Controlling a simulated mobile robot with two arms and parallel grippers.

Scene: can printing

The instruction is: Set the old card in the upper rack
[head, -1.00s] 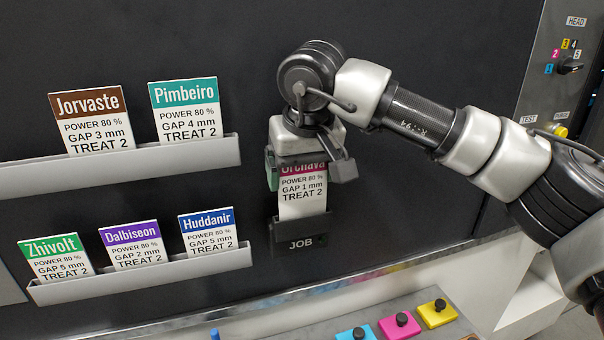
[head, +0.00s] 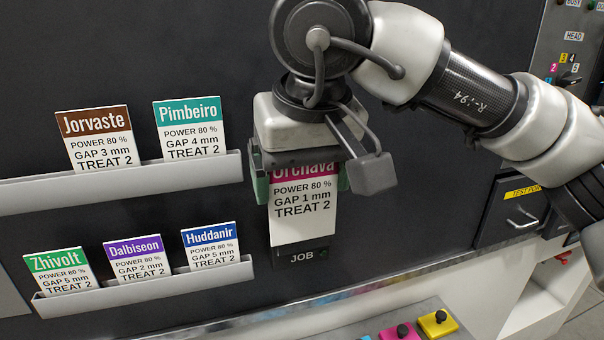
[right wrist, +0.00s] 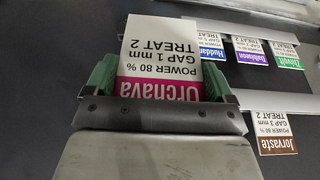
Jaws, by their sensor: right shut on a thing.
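My right gripper (head: 303,180) is shut on the Orchava card (head: 303,207), a white card with a magenta header. Its green finger pads sit at the card's two side edges, as the right wrist view also shows (right wrist: 160,55). The card is upright, up out of the black JOB holder (head: 303,257) and in front of it, hiding the holder's upper part. The grey upper rack (head: 120,184) is at the left. My left gripper is not in view.
The lower rack (head: 150,287) holds the Zhivolt (head: 58,270), Dalbiseon (head: 138,257) and Huddanir (head: 210,245) cards. A magenta button (head: 402,332) and a yellow button (head: 436,322) are at the bottom. The dark panel between racks and holder is clear.

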